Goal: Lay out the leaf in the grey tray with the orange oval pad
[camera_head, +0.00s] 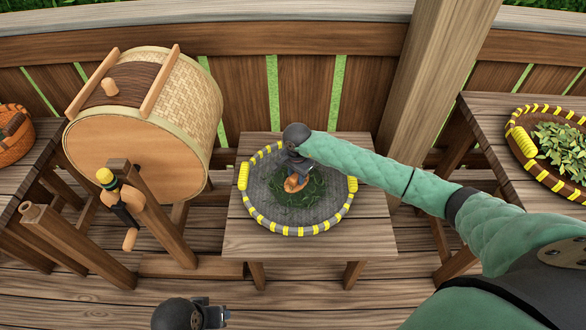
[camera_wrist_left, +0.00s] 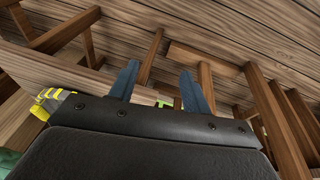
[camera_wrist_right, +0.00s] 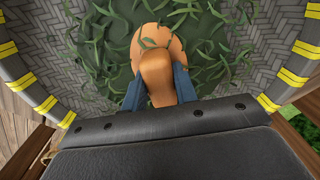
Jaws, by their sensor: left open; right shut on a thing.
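The round grey woven tray (camera_head: 262,209) has a yellow-banded rim and stands on the small wooden table. Green leaf (camera_head: 312,192) lies in the middle of the tray, with loose strands around it. My right gripper (camera_head: 297,176) is over the tray, shut on the orange oval pad (camera_head: 293,184). In the right wrist view the pad (camera_wrist_right: 155,75) sits between the fingers, low among the leaf strands (camera_wrist_right: 205,75), with a few strands on top of it. My left gripper (camera_wrist_left: 160,85) is open and empty. It shows at the bottom of the head view (camera_head: 215,316), in front of the table.
A wicker drum (camera_head: 170,90) with a crank stands left of the small table (camera_head: 375,235). A brown tray of leaves (camera_head: 515,140) sits on the right table. An orange basket (camera_head: 14,140) is at far left. A wooden post (camera_head: 425,80) rises behind my right arm.

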